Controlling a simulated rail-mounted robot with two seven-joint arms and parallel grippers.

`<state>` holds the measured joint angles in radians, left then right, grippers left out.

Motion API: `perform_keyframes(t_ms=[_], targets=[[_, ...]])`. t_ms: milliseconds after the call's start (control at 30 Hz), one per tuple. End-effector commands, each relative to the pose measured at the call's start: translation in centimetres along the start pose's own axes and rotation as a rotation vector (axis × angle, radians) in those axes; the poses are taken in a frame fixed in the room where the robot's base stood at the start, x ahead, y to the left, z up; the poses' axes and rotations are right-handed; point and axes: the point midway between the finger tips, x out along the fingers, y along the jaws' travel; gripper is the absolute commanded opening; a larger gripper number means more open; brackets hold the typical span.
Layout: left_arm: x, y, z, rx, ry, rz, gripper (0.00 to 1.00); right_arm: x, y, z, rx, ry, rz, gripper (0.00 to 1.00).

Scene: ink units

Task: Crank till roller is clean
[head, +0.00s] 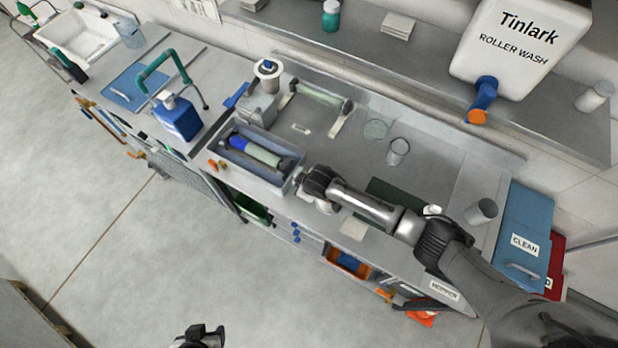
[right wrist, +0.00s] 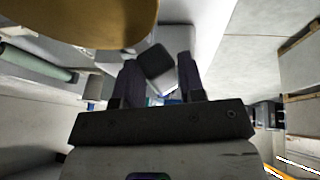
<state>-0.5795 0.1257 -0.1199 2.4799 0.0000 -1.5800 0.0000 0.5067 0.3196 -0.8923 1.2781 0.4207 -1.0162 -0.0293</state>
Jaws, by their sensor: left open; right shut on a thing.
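The roller (head: 262,152) lies in a grey-blue trough (head: 232,162) on the bench in the head view. Its left end is blue and the rest is pale green. My right arm comes in from the right, and its gripper (head: 303,180) is at the trough's right end, covering the crank there. In the right wrist view, my right gripper (right wrist: 152,85) is shut on a dark grey knob (right wrist: 157,62), seemingly the crank's handle. My left gripper (head: 208,333) is open and empty at the bottom of the head view, over the floor, far from the trough.
A second pale green roller (head: 318,96) rests on a stand behind the trough. A blue bottle (head: 178,117) stands to the left. A Tinlark roller wash tank (head: 520,40) with an orange-tipped tap is on the shelf.

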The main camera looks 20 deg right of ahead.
Motion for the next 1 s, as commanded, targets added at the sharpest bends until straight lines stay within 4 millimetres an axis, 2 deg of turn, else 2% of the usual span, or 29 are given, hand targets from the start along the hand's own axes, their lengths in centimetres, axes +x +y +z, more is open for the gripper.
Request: perform_keyframes(t_ms=[33, 100, 667, 700, 833, 1000], targets=[[-0.13, 0.04, -0.04, -0.001, 0.000, 0.001, 0.53, 0.14, -0.68, 0.07, 0.002, -0.001, -0.011, 0.00], [-0.20, 0.09, -0.07, -0.003, 0.000, 0.003, 0.53, 0.24, -0.80, 0.14, 0.002, -0.002, -0.010, 0.00], [-0.27, 0.29, -0.12, -0.010, 0.000, 0.008, 0.53, 0.42, -0.95, 0.27, 0.001, -0.003, -0.009, 0.00], [-0.26, 0.27, -0.11, -0.009, 0.000, 0.007, 0.53, 0.42, -0.94, 0.27, 0.001, -0.003, -0.009, 0.40], [-0.27, 0.17, -0.07, -0.006, -0.001, 0.005, 0.53, 0.38, -0.81, 0.25, 0.000, -0.003, -0.007, 0.53], [-0.27, -0.03, 0.00, 0.001, -0.002, -0.001, 0.53, 0.32, -0.61, 0.21, 0.000, -0.002, -0.003, 0.53]])
